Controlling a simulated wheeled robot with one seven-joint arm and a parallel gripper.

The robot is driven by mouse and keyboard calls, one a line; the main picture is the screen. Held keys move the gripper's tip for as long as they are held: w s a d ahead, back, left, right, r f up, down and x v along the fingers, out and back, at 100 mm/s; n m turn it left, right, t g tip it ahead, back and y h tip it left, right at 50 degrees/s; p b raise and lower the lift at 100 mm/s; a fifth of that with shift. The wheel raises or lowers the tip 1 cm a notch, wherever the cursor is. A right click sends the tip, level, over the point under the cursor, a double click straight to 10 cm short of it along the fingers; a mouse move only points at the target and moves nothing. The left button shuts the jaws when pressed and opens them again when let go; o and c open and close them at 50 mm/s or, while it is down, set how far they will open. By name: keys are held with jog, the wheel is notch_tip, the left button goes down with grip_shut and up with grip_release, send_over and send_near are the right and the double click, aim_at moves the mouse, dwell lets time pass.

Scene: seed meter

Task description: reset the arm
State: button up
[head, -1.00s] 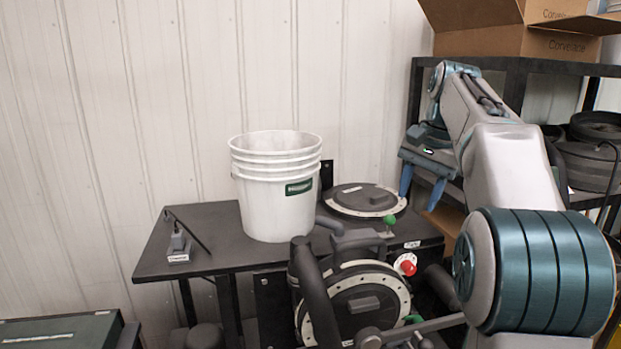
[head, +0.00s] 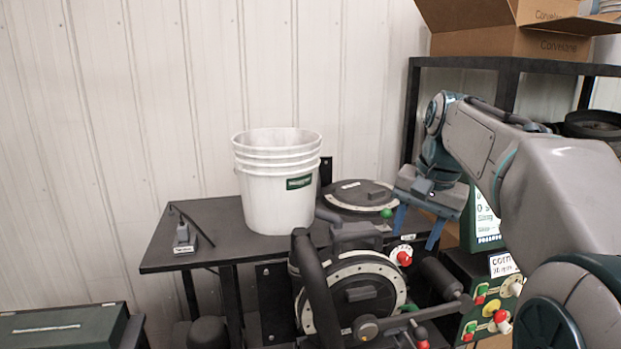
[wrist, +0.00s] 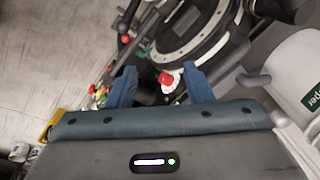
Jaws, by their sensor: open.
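My gripper (head: 418,232) is open and empty in the head view, its blue fingers pointing down to the right of the round seed meter lid (head: 358,197). In the wrist view my gripper (wrist: 162,88) shows two blue fingers spread apart with nothing between them. Below and beyond them are a red knob (wrist: 166,78) and the seed meter disc (wrist: 190,35). The red knob also shows in the head view (head: 404,258), below and left of the fingers. The fingers appear apart from it.
White stacked buckets (head: 278,185) stand on the black table (head: 190,250). A front disc housing (head: 352,295) with handles sits before it. A control box (head: 485,300) with coloured knobs is at the lower right. A shelf (head: 500,66) carries cardboard boxes (head: 515,40).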

jog(key=s+a+f+n, duration=0.1)
jog(key=s+f+n, duration=0.2)
jog(key=s+f, duration=0.5)
jog(key=s+a+f+n+t+h, duration=0.1)
jog(key=s+a+f+n, duration=0.1)
jog(key=s+f, duration=0.7)
jog(key=shift+s+a+f+n+t, duration=0.3)
jog(key=shift+s+n, duration=0.4)
jog(key=shift+s, duration=0.45)
